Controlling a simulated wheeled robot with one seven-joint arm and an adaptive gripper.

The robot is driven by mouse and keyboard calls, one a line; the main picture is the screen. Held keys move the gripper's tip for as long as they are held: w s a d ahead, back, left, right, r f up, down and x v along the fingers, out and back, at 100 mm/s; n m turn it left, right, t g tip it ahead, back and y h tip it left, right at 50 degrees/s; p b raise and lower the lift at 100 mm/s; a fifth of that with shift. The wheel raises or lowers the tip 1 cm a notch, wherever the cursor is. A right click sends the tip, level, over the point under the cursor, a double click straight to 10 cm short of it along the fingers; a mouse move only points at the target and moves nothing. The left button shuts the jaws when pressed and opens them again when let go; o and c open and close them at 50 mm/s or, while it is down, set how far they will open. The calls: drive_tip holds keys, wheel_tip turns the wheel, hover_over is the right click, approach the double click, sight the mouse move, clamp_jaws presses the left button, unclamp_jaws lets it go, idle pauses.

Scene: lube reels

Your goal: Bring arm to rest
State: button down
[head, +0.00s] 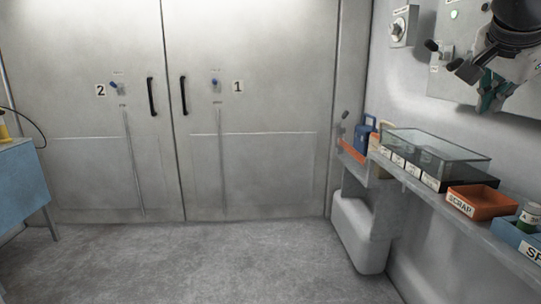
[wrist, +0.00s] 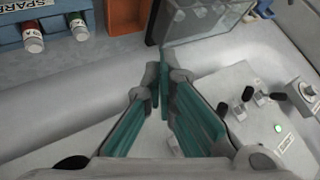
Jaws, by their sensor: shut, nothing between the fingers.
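My gripper (head: 486,103) is at the upper right of the head view, in front of the right wall and above the shelf. In the wrist view my gripper (wrist: 161,74) shows its teal-padded fingers, with the tips together and nothing held between them. Part of my dark arm shows above the gripper in the head view.
The right shelf holds a glass-lidded case (head: 436,158), an orange SCRAP tray (head: 473,199) and a blue tray (head: 512,235) with bottles. A wall panel (wrist: 262,110) with levers sits behind the gripper. Grey double doors (head: 230,180) stand ahead; the floor (head: 190,262) is clear.

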drive_tip(key=s+a+f+n+g+y, duration=0.3)
drive_tip(key=s+a+f+n, duration=0.6)
drive_tip(key=s+f, duration=0.5)
drive_tip(key=s+a+f+n+g+y, duration=0.35)
drive_tip(key=s+a+f+n, duration=0.35)
drive_tip(key=s+a+f, duration=0.65)
wheel_tip(320, 180, up, 35)
drive_tip(key=s+d+t+p, duration=0.1)
drive_tip(key=d+t+p, duration=0.1)
drive_tip(key=p, duration=2.9)
drive_tip(key=shift+s+t, duration=0.35)
drive_tip(key=shift+t, duration=0.5)
drive_tip(key=shift+f, duration=0.1)
drive_tip(key=shift+a+h, duration=0.15)
drive_tip(key=shift+h, duration=0.1)
drive_tip(key=c, duration=2.3)
unclamp_jaws()
